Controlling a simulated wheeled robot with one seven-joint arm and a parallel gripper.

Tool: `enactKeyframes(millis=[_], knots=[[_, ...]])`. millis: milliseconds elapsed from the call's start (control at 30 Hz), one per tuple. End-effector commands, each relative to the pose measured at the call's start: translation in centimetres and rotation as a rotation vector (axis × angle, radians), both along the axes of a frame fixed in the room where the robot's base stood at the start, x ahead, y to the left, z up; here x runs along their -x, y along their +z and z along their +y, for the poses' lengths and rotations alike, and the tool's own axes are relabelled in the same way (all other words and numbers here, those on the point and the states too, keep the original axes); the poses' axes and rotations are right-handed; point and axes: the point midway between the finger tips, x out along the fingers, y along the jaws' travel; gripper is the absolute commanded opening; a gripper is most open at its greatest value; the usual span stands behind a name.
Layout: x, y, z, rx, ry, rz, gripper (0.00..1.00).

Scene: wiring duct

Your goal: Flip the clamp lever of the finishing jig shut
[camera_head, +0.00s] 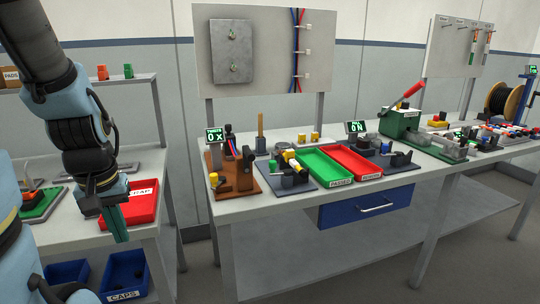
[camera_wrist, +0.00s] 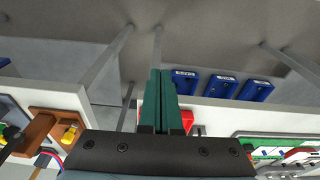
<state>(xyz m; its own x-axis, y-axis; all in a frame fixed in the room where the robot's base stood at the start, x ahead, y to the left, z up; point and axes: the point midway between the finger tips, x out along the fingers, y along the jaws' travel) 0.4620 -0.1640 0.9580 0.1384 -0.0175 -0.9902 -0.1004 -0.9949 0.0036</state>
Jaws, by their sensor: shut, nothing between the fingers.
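My gripper (camera_head: 115,222) hangs fingers down in front of the red CAPS tray on the left table. In the wrist view its two green fingers (camera_wrist: 161,100) lie together with nothing between them. A green board (camera_head: 42,205) with dark parts on it lies on the left table, left of my gripper and partly hidden by my arm; it also shows at the right in the wrist view (camera_wrist: 262,151). I cannot tell for certain whether it is the finishing jig. No clamp lever can be made out clearly on it, nor its position. My gripper is apart from it.
A red tray (camera_head: 142,203) lies beside my gripper, with blue bins (camera_head: 124,274) below. The main bench (camera_head: 310,205) carries a brown fixture (camera_head: 232,180), a green tray (camera_head: 322,168) and a red-handled green press (camera_head: 400,122). A floor gap separates the two tables.

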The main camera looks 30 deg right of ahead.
Motion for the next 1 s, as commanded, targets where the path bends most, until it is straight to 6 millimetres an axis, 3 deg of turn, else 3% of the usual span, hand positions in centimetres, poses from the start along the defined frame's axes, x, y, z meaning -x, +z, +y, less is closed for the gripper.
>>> enactKeyframes(millis=[167,267,400,500,700,800,900,1000], knots=[[-4.7,1.1,-3.1,-0.001,-0.040,-0.019,0.00],[-9.6,2.4,-7.5,-0.001,-0.076,-0.041,0.00],[-15.7,4.5,-16.3,0.000,-0.128,-0.075,0.00],[-18.7,6.0,-23.3,0.003,-0.157,-0.105,0.00],[-20.6,8.4,-35.7,0.017,-0.190,-0.158,0.00],[-20.4,9.2,-39.7,0.027,-0.195,-0.177,0.00],[-20.2,9.7,-41.9,0.032,-0.196,-0.188,0.00],[-20.0,10.0,-42.9,0.034,-0.195,-0.192,0.00]])
